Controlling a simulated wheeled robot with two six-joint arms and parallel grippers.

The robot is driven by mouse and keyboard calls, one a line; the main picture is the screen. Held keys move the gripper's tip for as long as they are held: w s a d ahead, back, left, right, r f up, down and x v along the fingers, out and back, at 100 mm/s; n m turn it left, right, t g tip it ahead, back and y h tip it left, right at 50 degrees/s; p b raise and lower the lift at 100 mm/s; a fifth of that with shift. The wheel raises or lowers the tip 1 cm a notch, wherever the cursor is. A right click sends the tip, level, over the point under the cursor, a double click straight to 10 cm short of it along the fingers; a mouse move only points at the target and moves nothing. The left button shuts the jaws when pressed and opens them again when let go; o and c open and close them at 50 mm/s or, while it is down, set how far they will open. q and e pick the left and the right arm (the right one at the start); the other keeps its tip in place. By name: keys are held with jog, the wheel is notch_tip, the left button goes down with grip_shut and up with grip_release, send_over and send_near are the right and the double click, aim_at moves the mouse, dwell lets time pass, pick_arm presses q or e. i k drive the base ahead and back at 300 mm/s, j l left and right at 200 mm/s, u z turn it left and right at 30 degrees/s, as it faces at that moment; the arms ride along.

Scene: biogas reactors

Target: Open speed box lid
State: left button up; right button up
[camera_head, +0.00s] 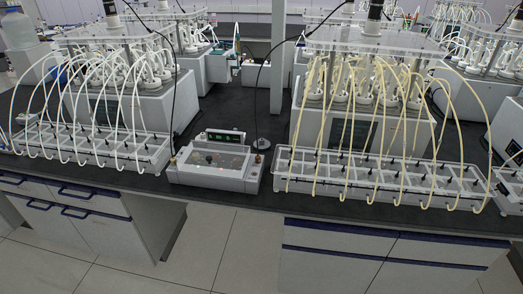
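A low white box (214,180) with a small dark display (225,137) at its back stands on the black bench top, in the middle between two tube racks. It is most likely the speed box. Its top looks like a flat, see-through or greyish panel with small coloured spots under it, and it appears closed. The lid's edge and any handle are too small to make out. Neither of my grippers shows in the head view.
A left rack (90,150) with white tubes and a right rack (385,190) with yellowish tubes flank the box. Reactor units (340,110) stand behind, with black cables hanging near the box. Open floor (215,250) lies in front, between drawer cabinets (340,265).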

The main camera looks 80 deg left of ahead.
aim_at(230, 173)
jog(key=u, duration=3.35)
